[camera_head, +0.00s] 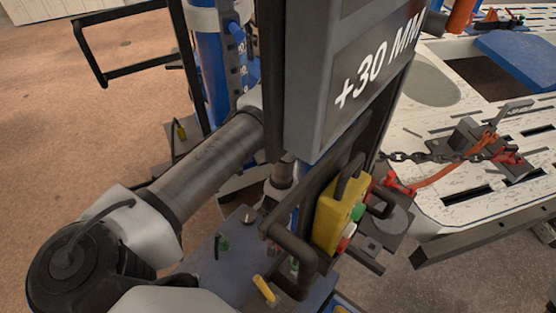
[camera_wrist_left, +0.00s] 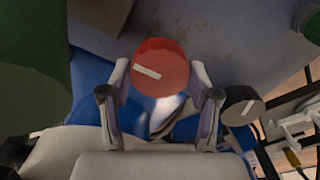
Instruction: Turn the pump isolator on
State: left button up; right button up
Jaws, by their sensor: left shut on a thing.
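A round red knob (camera_wrist_left: 161,72) with a short white bar on its face, seemingly the pump isolator, sits between the fingers of my left gripper (camera_wrist_left: 160,84) in the left wrist view. The bar is tilted, running from upper left to lower right. The fingers are closed on the knob's two sides. In the head view my left arm reaches in from the left behind a grey post; its gripper and the red knob are hidden there. My right gripper is in neither view.
A dark knob (camera_wrist_left: 243,107) with a white mark is right of the red one. The grey post (camera_head: 310,80), labelled +30 MM, blocks the head view. A chain (camera_head: 425,157) crosses to the slotted bench (camera_head: 425,135).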

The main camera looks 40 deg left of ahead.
pick_arm(q)
jog(key=shift+m, duration=0.4)
jog(key=m+b, duration=0.1)
jog(key=m, duration=0.2)
jog(key=shift+f, duration=0.1)
jog(key=m, duration=0.4)
jog(key=shift+m+b, duration=0.35)
jog(key=shift+m, duration=0.05)
jog(key=m, duration=0.4)
jog(key=shift+m, duration=0.3)
jog(key=m, duration=0.4)
jog(key=shift+m, duration=0.4)
jog(key=o, duration=1.2)
jog(key=shift+c, duration=0.2)
